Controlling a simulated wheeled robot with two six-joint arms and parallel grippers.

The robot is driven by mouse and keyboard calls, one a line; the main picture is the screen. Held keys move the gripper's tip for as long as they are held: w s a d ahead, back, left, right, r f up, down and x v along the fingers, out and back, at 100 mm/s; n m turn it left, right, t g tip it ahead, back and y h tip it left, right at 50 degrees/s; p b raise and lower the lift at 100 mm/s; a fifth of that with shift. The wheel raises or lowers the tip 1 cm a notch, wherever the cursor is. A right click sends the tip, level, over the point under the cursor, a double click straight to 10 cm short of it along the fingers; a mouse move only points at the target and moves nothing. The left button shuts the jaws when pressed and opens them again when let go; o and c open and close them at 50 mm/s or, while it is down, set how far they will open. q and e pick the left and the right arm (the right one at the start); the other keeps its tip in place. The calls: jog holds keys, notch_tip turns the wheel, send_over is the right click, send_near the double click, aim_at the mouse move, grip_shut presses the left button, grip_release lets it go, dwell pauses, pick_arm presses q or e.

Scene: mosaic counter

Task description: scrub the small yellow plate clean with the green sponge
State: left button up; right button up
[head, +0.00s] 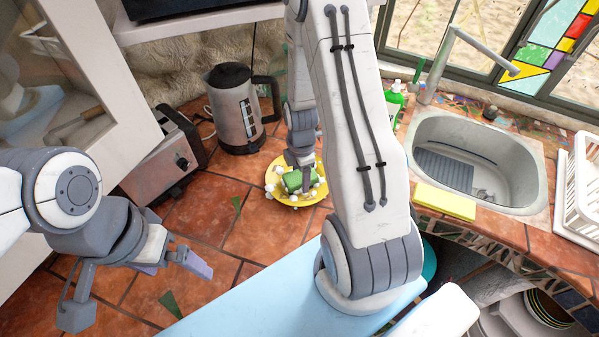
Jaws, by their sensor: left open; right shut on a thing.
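The small yellow plate (279,170) lies on the tiled counter at the centre of the head view. Several white blobs, like suds, sit on and around its rim. The green sponge (293,181) is on the plate. My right gripper (300,168) reaches down from above and is shut on the sponge; its fingertips are small and partly hidden. My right arm covers the area just right of the plate. My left gripper (170,267) is open and empty over the counter at the lower left, apart from the plate.
A kettle (236,108) and a toaster (165,160) stand behind and left of the plate. To the right are a sink (425,125), a yellow block (445,201), a green bottle (394,98) and a white rack (580,190). Counter left of the plate is mostly clear.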

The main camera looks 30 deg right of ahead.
jog(key=shift+s, duration=0.1)
jog(key=shift+w+d, duration=0.15)
jog(key=shift+w, duration=0.7)
jog(key=shift+w+d, duration=0.1)
jog(key=shift+w, duration=0.7)
jog(key=shift+s, duration=0.1)
jog(key=shift+s+a+f, duration=0.1)
jog(key=shift+s+a, duration=0.1)
jog(key=shift+s, duration=1.15)
jog(key=shift+w+d+p, duration=0.15)
jog(key=shift+w, duration=0.7)
jog(key=shift+w+d+p, duration=0.15)
jog(key=shift+w, duration=0.7)
